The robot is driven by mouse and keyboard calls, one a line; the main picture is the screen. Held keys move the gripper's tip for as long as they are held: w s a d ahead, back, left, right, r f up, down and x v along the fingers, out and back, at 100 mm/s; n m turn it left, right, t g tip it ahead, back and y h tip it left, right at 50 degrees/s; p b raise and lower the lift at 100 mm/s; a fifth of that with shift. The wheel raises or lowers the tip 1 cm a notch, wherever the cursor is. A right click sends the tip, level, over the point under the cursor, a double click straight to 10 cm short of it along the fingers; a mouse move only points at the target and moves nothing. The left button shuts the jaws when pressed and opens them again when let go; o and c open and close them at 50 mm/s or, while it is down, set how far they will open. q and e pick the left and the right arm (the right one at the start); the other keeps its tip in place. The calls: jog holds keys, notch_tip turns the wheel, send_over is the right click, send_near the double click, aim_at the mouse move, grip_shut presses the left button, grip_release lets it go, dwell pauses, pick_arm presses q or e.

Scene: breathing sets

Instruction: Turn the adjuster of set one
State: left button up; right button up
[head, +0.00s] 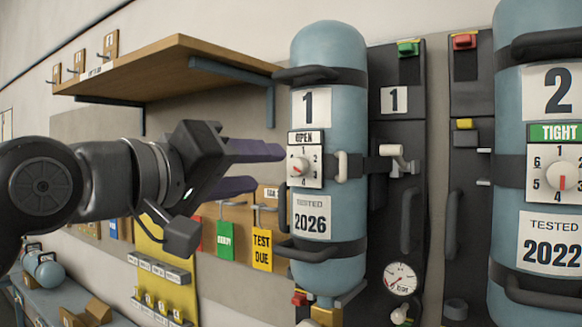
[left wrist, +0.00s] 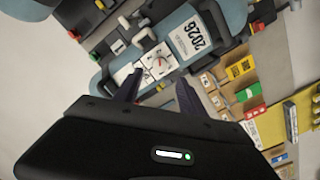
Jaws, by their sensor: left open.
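Set one is a blue cylinder (head: 328,60) strapped upright to a dark backplate, with labels reading 1, OPEN, TESTED and 2026. Its adjuster (head: 300,166) is a small round knob with a red mark on a white numbered dial. The adjuster also shows in the left wrist view (left wrist: 158,67), just beyond the fingertips. My left gripper (head: 268,168) comes in from the left, open and empty, with its purple fingers pointing at the dial. In the left wrist view its fingers (left wrist: 158,88) are spread on either side of the dial's near side. My right gripper is not in view.
Set two (head: 510,120), labelled TIGHT and 2022, stands at the right. A wooden shelf (head: 165,65) juts out above my left arm. A pressure gauge (head: 400,279) sits low on set one's backplate. Coloured tags, including TEST DUE (head: 262,250), hang behind the gripper.

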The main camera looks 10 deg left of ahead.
aim_at(294, 168)
pick_arm(q)
jog(key=p+x, duration=0.2)
jog(key=x, duration=0.4)
jog(key=shift+w+d, duration=0.15)
jog(key=shift+w, duration=0.15)
jog(key=shift+w+d, duration=0.2)
jog(key=shift+w, duration=0.35)
grip_shut()
